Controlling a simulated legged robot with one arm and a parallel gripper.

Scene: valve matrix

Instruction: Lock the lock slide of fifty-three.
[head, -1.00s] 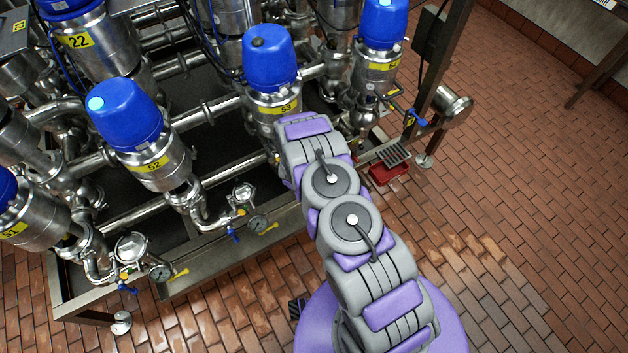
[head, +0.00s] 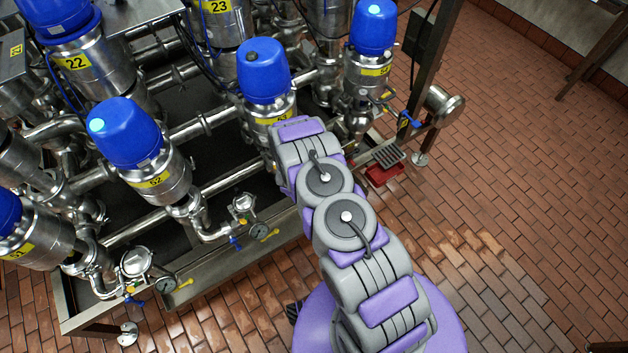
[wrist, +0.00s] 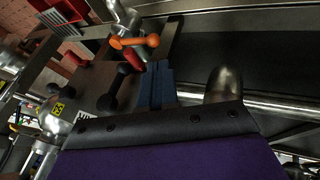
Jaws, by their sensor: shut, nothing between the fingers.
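Valve fifty-three (head: 264,72) is a steel body with a blue cap and a dark top button. Its yellow label is partly covered by my arm. Its lower part, where a lock slide might be, is hidden behind the arm in the head view. My gripper (wrist: 160,84) shows in the wrist view as two dark fingers, shut and empty. Just beyond and left of the fingertips are an orange handle (wrist: 135,42) and a red-and-green part. A dark knobbed handle (wrist: 108,101) lies left of the fingers. I cannot tell which of these is the lock slide.
Valve fifty-two (head: 126,134) stands to the left and another blue-capped valve (head: 374,28) to the right. Steel pipes run around them. A red tray (head: 384,175) sits at the rack's right end. The brick floor to the right is clear.

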